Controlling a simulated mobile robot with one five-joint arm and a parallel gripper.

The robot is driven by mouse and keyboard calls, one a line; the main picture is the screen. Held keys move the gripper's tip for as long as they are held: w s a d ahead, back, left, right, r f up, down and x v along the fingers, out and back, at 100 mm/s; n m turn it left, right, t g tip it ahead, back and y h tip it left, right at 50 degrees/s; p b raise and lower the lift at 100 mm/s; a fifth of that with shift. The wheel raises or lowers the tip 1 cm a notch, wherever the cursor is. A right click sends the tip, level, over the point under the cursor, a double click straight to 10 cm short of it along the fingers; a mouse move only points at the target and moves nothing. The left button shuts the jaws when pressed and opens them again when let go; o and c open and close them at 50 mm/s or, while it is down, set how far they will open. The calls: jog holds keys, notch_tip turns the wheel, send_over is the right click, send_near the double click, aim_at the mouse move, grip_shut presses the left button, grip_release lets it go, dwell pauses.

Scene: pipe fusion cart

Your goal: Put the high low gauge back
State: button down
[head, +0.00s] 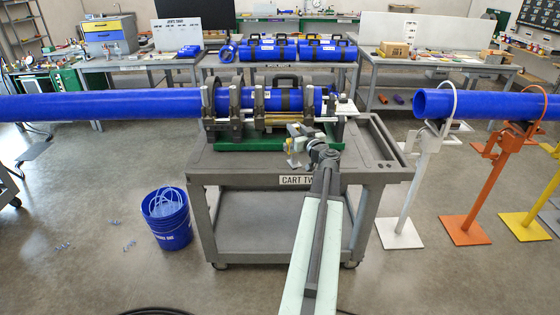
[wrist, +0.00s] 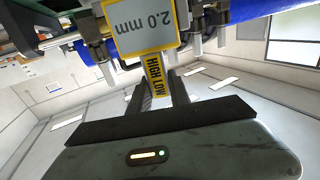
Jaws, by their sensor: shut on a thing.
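The high low gauge (wrist: 153,74) is in my gripper (wrist: 158,90) in the wrist view. It has a yellow HIGH LOW label and a grey plate with a yellow border reading 2.0 mm. The plate sticks out past my fingertips. In the head view my gripper (head: 299,143) is over the front part of the grey cart (head: 240,166), just in front of the clamp machine. The gauge is too small there to make out clearly. I cannot tell whether it touches anything.
A long blue pipe (head: 100,107) runs through the clamp machine (head: 258,100) on the cart. Another blue pipe (head: 480,103) rests on stands at right. A blue bucket (head: 170,228) stands on the floor at left. The cart's right top has a recessed tray (head: 383,140).

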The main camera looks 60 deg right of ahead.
jog(key=shift+a+f+b, duration=0.3)
jog(key=shift+f+b, duration=0.55)
jog(key=shift+b, duration=0.05)
jog(key=shift+a+f+b, duration=0.25)
jog(key=shift+f+b, duration=0.6)
jog(key=shift+a+f+b, duration=0.3)
jog(key=shift+f+b, duration=0.55)
jog(key=shift+b, duration=0.05)
jog(key=shift+d+r, duration=0.2)
jog(key=w+d+f+b, duration=0.4)
jog(key=w+d, duration=0.5)
jog(key=d, duration=0.3)
jog(key=shift+d+f+b, duration=0.4)
jog(key=shift+f, duration=0.2)
jog(key=c, duration=1.4)
grip_release()
jog(key=shift+c, duration=0.2)
jog(key=shift+o, duration=1.2)
